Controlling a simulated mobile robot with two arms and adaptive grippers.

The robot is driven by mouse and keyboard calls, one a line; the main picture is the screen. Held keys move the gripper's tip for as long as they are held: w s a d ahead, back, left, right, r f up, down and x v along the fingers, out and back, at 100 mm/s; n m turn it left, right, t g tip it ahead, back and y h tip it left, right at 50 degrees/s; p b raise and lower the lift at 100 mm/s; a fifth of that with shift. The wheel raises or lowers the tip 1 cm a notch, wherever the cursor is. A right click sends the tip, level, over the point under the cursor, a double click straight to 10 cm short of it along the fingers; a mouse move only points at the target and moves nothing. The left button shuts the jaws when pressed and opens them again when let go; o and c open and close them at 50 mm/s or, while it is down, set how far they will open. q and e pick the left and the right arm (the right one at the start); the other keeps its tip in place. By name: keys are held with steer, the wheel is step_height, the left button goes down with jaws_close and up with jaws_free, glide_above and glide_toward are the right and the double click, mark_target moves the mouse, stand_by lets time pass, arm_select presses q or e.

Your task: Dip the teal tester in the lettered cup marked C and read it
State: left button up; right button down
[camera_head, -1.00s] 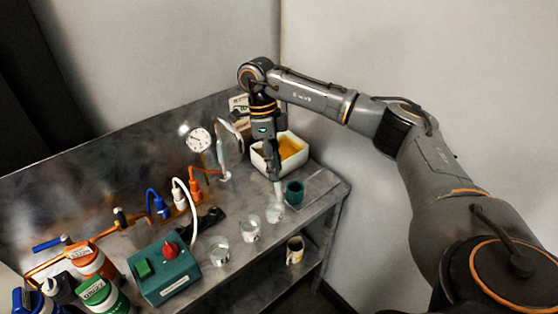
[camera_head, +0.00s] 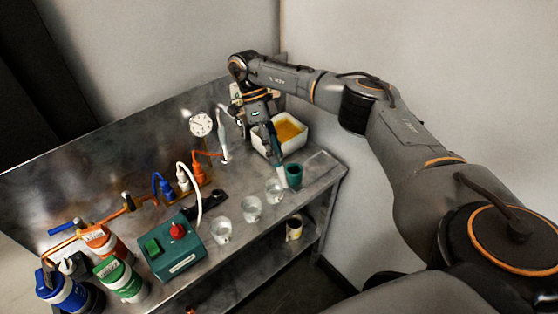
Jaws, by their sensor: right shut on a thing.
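My right gripper (camera_head: 270,128) is shut on the teal tester (camera_head: 276,148), above the back right of the bench. The tester points down with a slight tilt, and its pale tip (camera_head: 283,178) is by the gap between the rightmost clear cup and a teal cup (camera_head: 294,176). I cannot tell whether the tip touches either. Three clear cups stand in a row: left (camera_head: 221,231), middle (camera_head: 251,208) and right (camera_head: 274,191). Their letters are too small to read, and so is any reading on the tester. My left gripper is not in view.
A white tray (camera_head: 302,143) with amber contents stands behind the gripper. A teal box with a red knob (camera_head: 172,250), cables, a dial gauge (camera_head: 201,124) and bottles (camera_head: 121,279) fill the left. A mug (camera_head: 294,228) stands on the lower shelf.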

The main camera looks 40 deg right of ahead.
steer(key=shift+r+t+p, duration=0.25)
steer(key=shift+t+p, duration=0.35)
steer(key=shift+p, duration=0.25)
steer(key=shift+s+d+f+t, duration=0.1)
steer(key=shift+f+t, duration=0.05)
steer(key=shift+t, duration=0.65)
steer(key=shift+f+t, duration=0.2)
steer(key=shift+t, duration=0.6)
steer(key=shift+t+b, duration=0.8)
steer(key=shift+b, duration=0.05)
steer(key=shift+r, duration=0.15)
steer(key=shift+a, duration=0.2)
